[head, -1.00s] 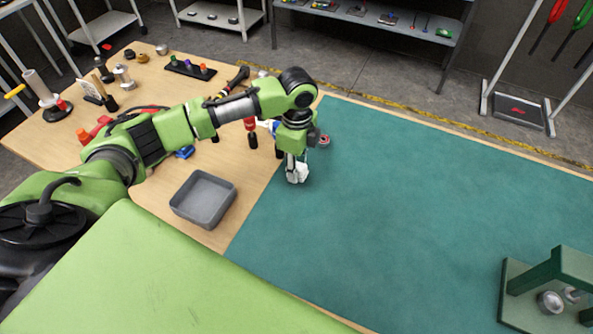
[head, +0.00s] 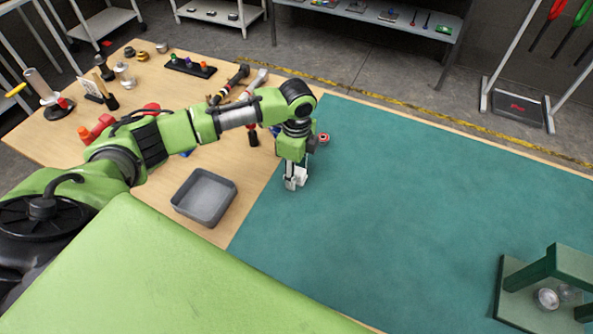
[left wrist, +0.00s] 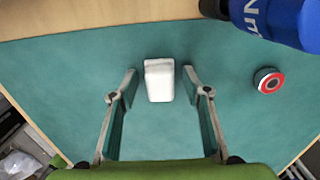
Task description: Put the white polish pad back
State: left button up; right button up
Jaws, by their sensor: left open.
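The white polish pad (left wrist: 159,80) is a small white block lying on the teal mat (head: 400,200). In the left wrist view it sits between and slightly beyond the fingertips of my left gripper (left wrist: 160,82), with a gap on either side. In the head view my left gripper (head: 296,183) points down at the mat's left edge, and the pad (head: 301,173) is partly hidden behind its fingers. My left gripper is open and empty. My right gripper is not in view.
A grey open tray (head: 205,199) stands on the wood to the left. A red and black round piece (left wrist: 268,81) and a blue bottle (left wrist: 285,20) lie close to the pad. A green press-like fixture (head: 550,285) stands at the right. The mat's middle is clear.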

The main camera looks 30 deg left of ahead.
aim_at(297, 170)
pick_arm(q)
notch_tip(297, 170, up, 12)
jog(key=b, duration=0.2)
jog(key=shift+r+b, duration=0.15)
jog(key=shift+b, duration=0.15)
dwell(0.3)
